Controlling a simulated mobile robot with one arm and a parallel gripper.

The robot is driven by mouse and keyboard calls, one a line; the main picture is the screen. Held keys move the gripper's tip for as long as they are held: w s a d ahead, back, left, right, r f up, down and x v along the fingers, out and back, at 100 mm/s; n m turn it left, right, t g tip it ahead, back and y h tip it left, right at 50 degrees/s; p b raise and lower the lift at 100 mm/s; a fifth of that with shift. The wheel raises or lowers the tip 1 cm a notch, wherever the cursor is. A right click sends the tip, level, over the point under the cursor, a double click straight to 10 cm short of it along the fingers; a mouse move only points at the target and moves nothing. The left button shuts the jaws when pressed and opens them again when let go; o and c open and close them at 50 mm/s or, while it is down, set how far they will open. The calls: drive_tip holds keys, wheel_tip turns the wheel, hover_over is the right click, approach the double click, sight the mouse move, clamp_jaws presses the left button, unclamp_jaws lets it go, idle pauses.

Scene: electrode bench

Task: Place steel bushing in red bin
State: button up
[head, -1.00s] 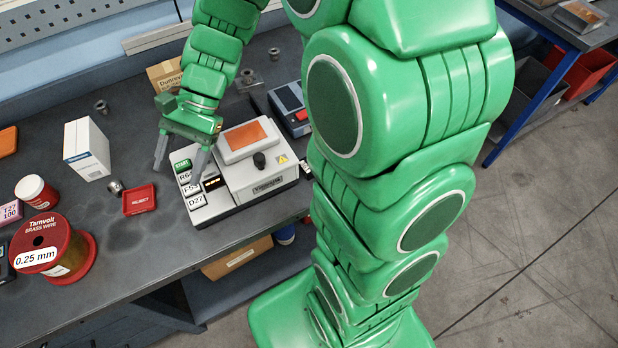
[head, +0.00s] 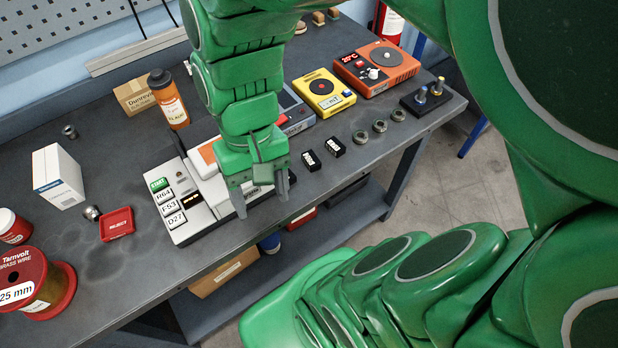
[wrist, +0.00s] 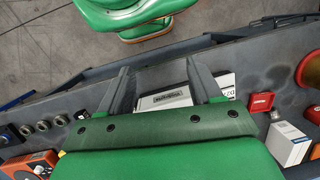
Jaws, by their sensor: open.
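My gripper (head: 262,204) is open and empty, fingers pointing down, above the front right end of the grey bench instrument. In the wrist view its spread fingers (wrist: 158,68) show the instrument's labelled front between them. A small steel bushing (head: 92,213) lies on the bench, left of the gripper, beside a shallow red bin (head: 116,224) with white lettering. That bin (wrist: 261,101) is right of the fingers in the wrist view. Several steel rings (head: 380,126) sit in a row at right. I cannot tell which piece the task means.
The keyed instrument (head: 176,220) is under and left of my gripper. A white box (head: 58,177), wire spool (head: 32,285) and orange bottle (head: 168,100) stand around it. Two black blocks (head: 335,147) lie right. Another red container (head: 302,217) is on the lower shelf.

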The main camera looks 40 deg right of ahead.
drive_tip(key=shift+n+t+h, duration=0.4)
drive_tip(key=shift+n+h, duration=0.1)
drive_tip(key=shift+h, duration=0.2)
drive_tip(key=shift+s+d+r, duration=0.3)
drive_tip(key=shift+s+d, duration=0.3)
drive_tip(key=shift+d, duration=0.3)
drive_tip(key=shift+s+d+r, duration=0.25)
drive_tip(key=shift+s+d, duration=0.35)
drive_tip(key=shift+d, duration=0.3)
drive_tip(key=shift+o, duration=0.3)
